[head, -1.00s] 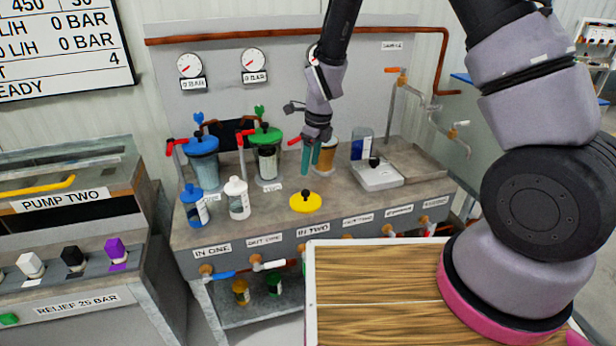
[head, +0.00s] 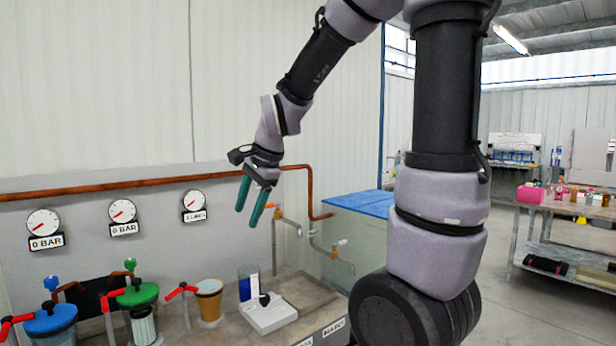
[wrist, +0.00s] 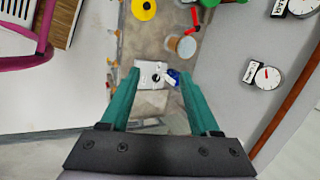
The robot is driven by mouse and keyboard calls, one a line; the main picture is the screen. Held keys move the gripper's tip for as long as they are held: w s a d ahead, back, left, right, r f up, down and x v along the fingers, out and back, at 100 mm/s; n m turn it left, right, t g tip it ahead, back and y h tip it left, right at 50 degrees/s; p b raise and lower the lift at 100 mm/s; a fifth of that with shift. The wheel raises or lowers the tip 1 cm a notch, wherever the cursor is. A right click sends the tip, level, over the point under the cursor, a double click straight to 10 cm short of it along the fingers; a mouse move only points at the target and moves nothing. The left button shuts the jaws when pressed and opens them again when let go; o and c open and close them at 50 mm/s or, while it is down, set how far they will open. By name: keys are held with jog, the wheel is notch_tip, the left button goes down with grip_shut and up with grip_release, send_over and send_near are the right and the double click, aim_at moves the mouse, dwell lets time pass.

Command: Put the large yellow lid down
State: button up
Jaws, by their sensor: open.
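The large yellow lid (wrist: 143,8) lies on the grey bench at the top of the wrist view, apart from my gripper. It is out of frame in the head view now. My gripper (head: 252,208) is raised above the right part of the bench, with its green fingers apart. In the wrist view my gripper (wrist: 155,75) has nothing between its fingers; a white square block with a black knob (wrist: 151,76) shows on the bench below. An open tan cup (head: 208,301) stands left of that block in the head view.
Cups with a blue lid (head: 50,318) and a green lid (head: 138,292) stand at the left. Red-handled taps are beside the cups. A clear and blue container (head: 248,282) is behind the white block.

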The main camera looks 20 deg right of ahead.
jog(key=s+d+r+n+t, duration=0.1)
jog(key=s+d+r+n, duration=0.3)
jog(key=s, duration=0.3)
jog(key=s+d+r+n+t, duration=0.2)
jog(key=s+d+r+n, duration=0.3)
jog(key=s, duration=0.2)
jog(key=shift+h, duration=0.4)
jog(key=shift+r, duration=0.1)
